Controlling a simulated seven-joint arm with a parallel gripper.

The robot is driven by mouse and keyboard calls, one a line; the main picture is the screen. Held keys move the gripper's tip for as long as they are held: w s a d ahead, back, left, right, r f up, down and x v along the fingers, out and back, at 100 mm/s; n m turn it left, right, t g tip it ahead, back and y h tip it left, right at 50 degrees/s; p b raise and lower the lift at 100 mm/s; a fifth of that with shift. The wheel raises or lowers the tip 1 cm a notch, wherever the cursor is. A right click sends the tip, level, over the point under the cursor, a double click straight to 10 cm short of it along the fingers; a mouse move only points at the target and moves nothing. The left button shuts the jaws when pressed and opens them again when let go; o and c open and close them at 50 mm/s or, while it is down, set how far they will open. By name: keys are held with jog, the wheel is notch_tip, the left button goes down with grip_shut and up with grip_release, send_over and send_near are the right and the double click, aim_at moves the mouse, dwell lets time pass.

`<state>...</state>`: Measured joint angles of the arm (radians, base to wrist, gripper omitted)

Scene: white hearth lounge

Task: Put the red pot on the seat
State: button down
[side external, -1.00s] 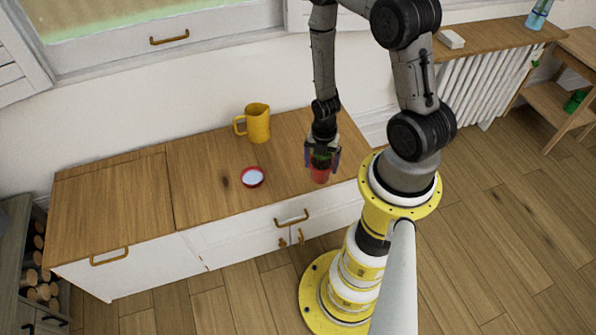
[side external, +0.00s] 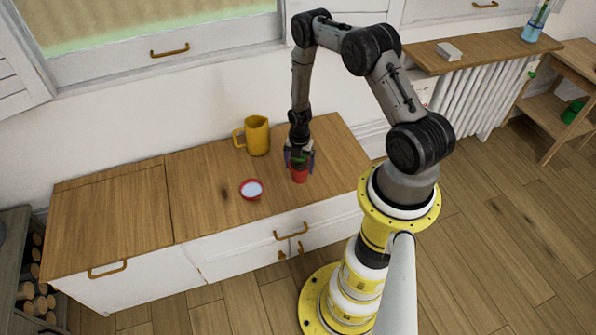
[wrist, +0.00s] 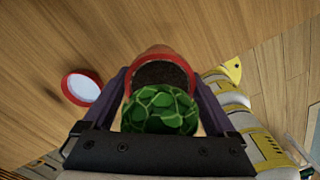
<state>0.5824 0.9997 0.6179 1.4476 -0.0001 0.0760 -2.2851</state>
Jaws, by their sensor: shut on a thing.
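The red pot (side external: 299,175) is between the fingers of my gripper (side external: 299,162), over the right part of the wooden cabinet top (side external: 205,205). In the wrist view the pot (wrist: 163,56) shows a red rim, dark soil and a round green patterned plant (wrist: 160,109). My gripper (wrist: 160,90) is shut on the pot, with a finger on each side. I cannot tell whether the pot's base touches the wood. No seat can be made out in these views.
A red-rimmed white bowl (side external: 251,189) stands left of the pot; it also shows in the wrist view (wrist: 84,88). A yellow mug (side external: 257,136) stands behind them. The left cabinet top (side external: 105,215) is clear. A wooden shelf (side external: 485,45) is at back right.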

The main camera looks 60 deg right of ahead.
aim_at(298, 171)
jog(key=shift+w+d+f, duration=0.25)
jog(key=shift+w+f, duration=0.15)
jog(key=shift+f, duration=1.55)
jog(key=shift+f, duration=0.15)
grip_release()
